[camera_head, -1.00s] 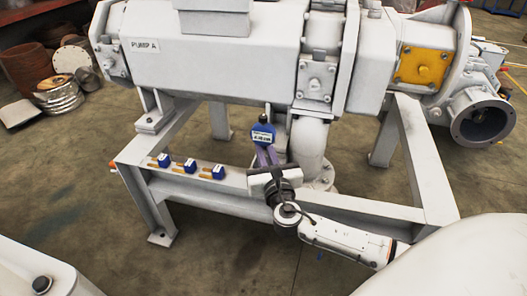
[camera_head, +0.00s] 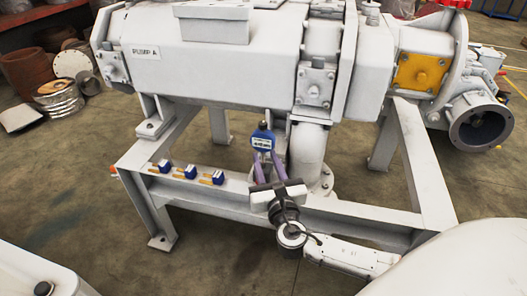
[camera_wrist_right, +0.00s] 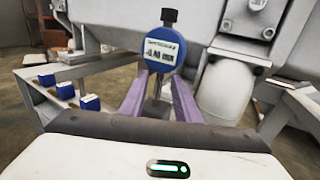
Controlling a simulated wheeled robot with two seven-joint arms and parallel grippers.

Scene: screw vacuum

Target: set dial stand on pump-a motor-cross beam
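The dial stand, with a blue round gauge (camera_head: 262,141) and a white readout, is upright at the front beam (camera_head: 335,205) of the pump A frame, left of the white pipe elbow. In the right wrist view the gauge (camera_wrist_right: 165,50) faces me, and its grey post shows between my fingers. Its base is largely hidden. My right gripper (camera_head: 266,158) is open; its two purple fingers stand apart on either side of the post, below the gauge. I see a gap between fingers and post in the wrist view. My left gripper is out of view.
The pump A housing (camera_head: 215,58) overhangs behind. The white pipe elbow (camera_head: 309,148) is close on the right. A white rounded body fills the lower right.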

